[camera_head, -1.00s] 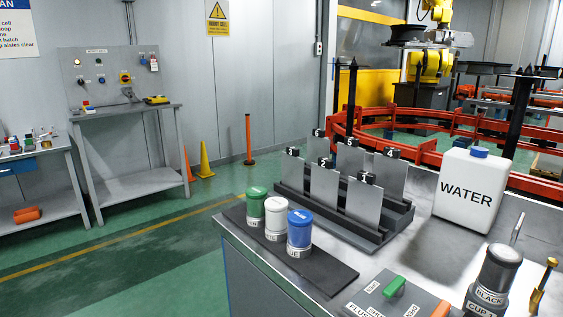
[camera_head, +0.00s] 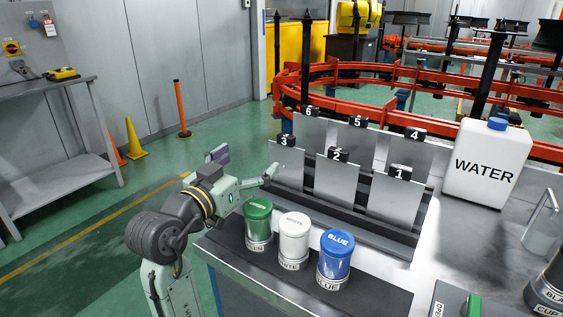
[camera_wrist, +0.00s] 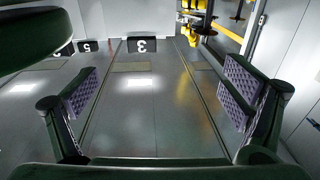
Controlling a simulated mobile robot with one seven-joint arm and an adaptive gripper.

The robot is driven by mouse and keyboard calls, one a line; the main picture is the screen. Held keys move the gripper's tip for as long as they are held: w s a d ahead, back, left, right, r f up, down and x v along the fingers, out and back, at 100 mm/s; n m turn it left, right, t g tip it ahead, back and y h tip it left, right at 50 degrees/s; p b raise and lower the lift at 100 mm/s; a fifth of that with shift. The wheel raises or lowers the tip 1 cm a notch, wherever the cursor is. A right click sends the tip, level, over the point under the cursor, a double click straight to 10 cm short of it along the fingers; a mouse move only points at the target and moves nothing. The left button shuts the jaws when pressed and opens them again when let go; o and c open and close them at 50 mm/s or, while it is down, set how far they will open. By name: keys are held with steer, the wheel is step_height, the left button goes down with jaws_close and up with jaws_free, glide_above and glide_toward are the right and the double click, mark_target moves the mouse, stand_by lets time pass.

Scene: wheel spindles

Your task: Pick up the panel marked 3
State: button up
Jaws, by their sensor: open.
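The panel marked 3 (camera_head: 287,170) is a flat grey upright plate with a black tab numbered 3 on its top edge. It stands at the left front of the dark rack (camera_head: 345,222). My gripper (camera_head: 244,163) is open and empty, just left of this panel, with one fingertip close to its left edge. In the wrist view, panel 3 (camera_wrist: 140,105) faces the camera between the two spread purple-padded fingers (camera_wrist: 160,92). I cannot tell whether a finger touches it.
Panels 2 (camera_head: 335,180) and 1 (camera_head: 396,198) stand to its right, with panels 6, 5 and 4 behind. Green (camera_head: 258,223), white (camera_head: 293,240) and blue (camera_head: 335,256) canisters stand in front on a dark mat. A white water jug (camera_head: 486,165) stands at right.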

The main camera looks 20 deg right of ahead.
mark_target(284, 145)
steer(key=shift+o, duration=0.2)
steer(key=d, duration=0.1)
steer(key=d+f+m+g, duration=0.1)
steer(key=d, duration=0.1)
steer(key=shift+d+g+h, duration=0.15)
steer(key=shift+g+h, duration=0.15)
steer(key=shift+h, duration=0.1)
steer(key=p+x, duration=0.1)
steer(key=x, duration=0.2)
steer(key=shift+w+d, duration=0.2)
steer(key=shift+d, duration=0.1)
steer(key=p+x, duration=0.2)
steer(key=x, duration=0.1)
steer(key=p+x, duration=0.1)
steer(key=shift+w+d+r, duration=0.2)
steer(key=shift+w+r, duration=0.15)
steer(key=shift+r, duration=0.05)
steer(key=shift+w+d+f, duration=0.15)
steer(key=shift+w+d, duration=0.2)
steer(key=shift+c, duration=0.5)
steer(key=c, duration=1.1)
